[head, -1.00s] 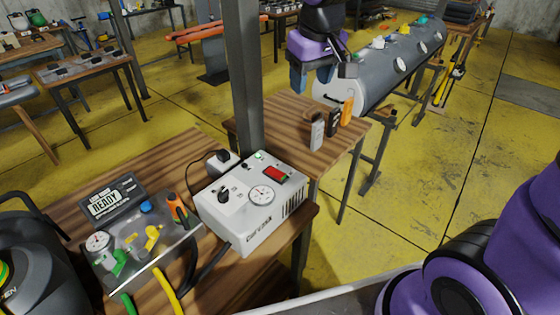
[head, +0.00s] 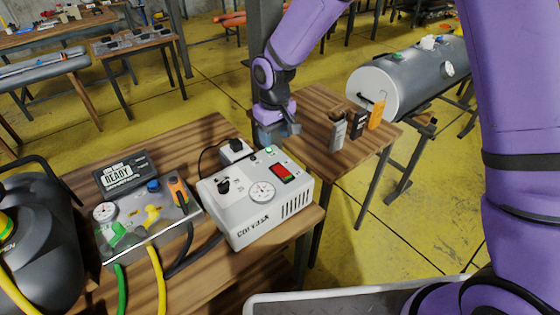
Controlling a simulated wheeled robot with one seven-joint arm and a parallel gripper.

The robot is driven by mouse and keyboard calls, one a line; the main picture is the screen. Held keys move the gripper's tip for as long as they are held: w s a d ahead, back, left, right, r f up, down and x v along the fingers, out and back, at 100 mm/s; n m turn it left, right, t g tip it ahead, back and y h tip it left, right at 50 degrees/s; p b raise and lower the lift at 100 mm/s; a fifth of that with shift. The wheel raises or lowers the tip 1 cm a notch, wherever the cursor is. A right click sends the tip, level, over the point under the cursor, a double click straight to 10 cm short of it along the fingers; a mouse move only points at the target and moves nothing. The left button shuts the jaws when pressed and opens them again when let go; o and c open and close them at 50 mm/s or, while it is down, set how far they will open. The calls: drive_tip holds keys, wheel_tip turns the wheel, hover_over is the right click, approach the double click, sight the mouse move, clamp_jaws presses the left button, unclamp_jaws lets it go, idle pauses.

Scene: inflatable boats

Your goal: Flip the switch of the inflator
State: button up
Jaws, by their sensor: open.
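The inflator (head: 255,200) is a white box on the wooden table, with a round gauge, a black knob (head: 224,185) and a red rocker switch (head: 283,172) on its top. My gripper (head: 274,140) is just behind the inflator's back edge, above the far side of the table and close to the switch. It points down, and its jaws are open with nothing seen between them. The fingertips are partly hidden, and I cannot tell their exact height.
A metal post (head: 262,40) stands right behind my gripper. A manifold box (head: 145,220) with coloured valves and hoses sits left of the inflator, by a READY display (head: 120,172). Small bottles (head: 338,132) stand on the table behind. A grey cylinder (head: 385,90) lies further right.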

sight(276, 166)
wheel_tip(276, 166, down, 10)
drive_tip(key=shift+f, duration=0.2)
drive_tip(key=shift+c, duration=0.2)
